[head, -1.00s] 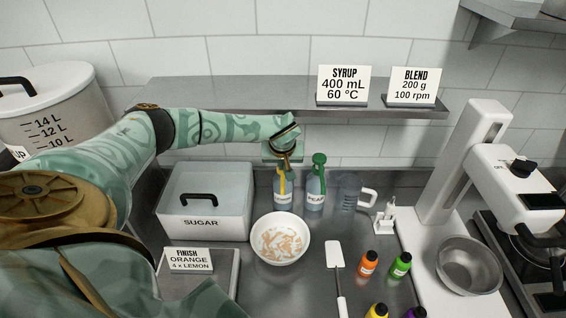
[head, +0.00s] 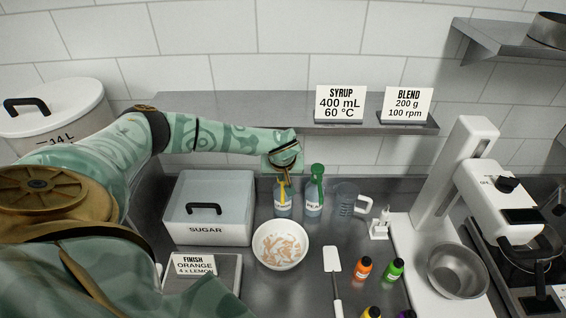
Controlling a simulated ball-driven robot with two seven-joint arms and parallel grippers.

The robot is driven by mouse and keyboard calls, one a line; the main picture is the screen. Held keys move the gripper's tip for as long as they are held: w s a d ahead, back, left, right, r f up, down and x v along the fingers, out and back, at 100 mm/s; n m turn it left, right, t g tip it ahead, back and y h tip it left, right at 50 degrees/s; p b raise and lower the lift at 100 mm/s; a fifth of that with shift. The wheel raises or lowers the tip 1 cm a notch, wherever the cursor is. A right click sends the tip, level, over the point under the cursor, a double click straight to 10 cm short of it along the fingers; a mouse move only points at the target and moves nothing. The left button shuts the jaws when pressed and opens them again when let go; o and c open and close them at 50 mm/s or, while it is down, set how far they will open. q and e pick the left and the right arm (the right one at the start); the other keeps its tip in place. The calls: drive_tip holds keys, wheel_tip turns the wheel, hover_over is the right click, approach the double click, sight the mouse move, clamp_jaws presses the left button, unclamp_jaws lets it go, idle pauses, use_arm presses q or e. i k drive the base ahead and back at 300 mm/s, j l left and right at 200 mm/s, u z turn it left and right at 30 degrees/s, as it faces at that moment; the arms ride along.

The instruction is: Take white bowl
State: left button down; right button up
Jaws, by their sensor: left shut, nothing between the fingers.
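The white bowl (head: 281,262) stands upright on the steel counter in the middle of the head view. Pale orange-brown pieces or smears show inside it. My left arm reaches in from the left, and my left gripper (head: 284,172) is above and behind the bowl, over the pump bottles. It is apart from the bowl. It is shut and holds nothing. Its fingertips are partly hard to make out against the yellow pump. My right gripper is not in the view.
A sugar bin (head: 209,208) stands left of the bowl. Two pump bottles (head: 314,200) and a measuring jug (head: 348,199) stand behind it. A shelf (head: 230,119) runs behind.

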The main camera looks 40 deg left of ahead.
sight(279, 244)
drive_tip(key=k, duration=1.5)
